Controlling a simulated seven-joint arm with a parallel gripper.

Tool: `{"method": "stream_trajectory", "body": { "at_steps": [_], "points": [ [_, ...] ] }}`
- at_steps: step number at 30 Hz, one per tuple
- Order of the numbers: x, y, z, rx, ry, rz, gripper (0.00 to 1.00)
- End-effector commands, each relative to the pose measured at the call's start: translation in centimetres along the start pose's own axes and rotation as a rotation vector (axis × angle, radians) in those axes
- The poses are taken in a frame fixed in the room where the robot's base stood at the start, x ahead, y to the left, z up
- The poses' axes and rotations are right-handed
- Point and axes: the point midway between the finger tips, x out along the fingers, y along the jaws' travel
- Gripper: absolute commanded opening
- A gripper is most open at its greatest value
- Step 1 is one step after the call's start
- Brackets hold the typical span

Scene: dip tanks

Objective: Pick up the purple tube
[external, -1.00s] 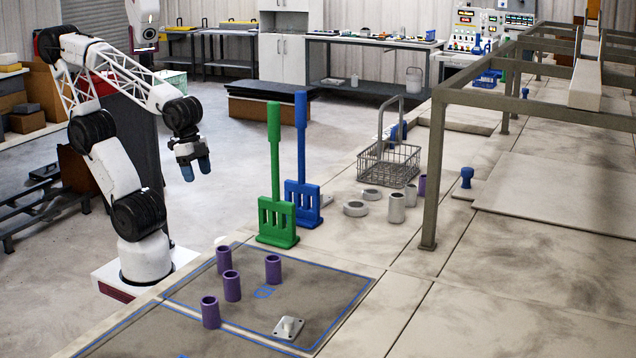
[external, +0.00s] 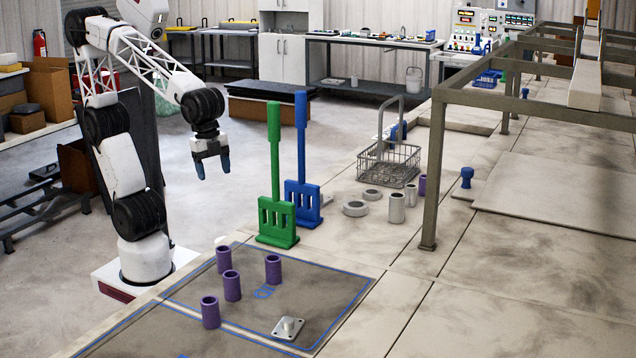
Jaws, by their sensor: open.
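Several purple tubes stand upright at the near end of the bench: one at the back left (external: 223,260), one at the right (external: 273,269), one in the middle (external: 232,286) and one nearest the camera (external: 210,313). Another purple tube (external: 422,185) stands farther off by the wire basket; I cannot tell which one is meant. My gripper (external: 212,170) has blue fingertips pointing down. It is open and empty, in the air left of the green paddle, above and behind the near tubes and apart from them.
A green paddle (external: 276,215) and a blue paddle (external: 302,190) stand tall between my gripper and the wire basket (external: 388,165). Grey rings and grey tubes (external: 397,208) lie beyond. A metal plate with a stub (external: 288,328) lies near the tubes. A metal frame (external: 433,180) stands right.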

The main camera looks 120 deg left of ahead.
Motion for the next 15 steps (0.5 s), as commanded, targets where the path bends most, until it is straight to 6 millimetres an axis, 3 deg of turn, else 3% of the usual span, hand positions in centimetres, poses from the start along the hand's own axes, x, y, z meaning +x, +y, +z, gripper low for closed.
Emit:
{"method": "stream_trajectory", "body": {
  "at_steps": [1,15],
  "points": [
    [0.0,0.1,-1.6,0.051,-0.007,0.006,0.67],
    [0.6,2.9,-15.3,0.532,-0.058,0.056,0.67]
  ]
}}
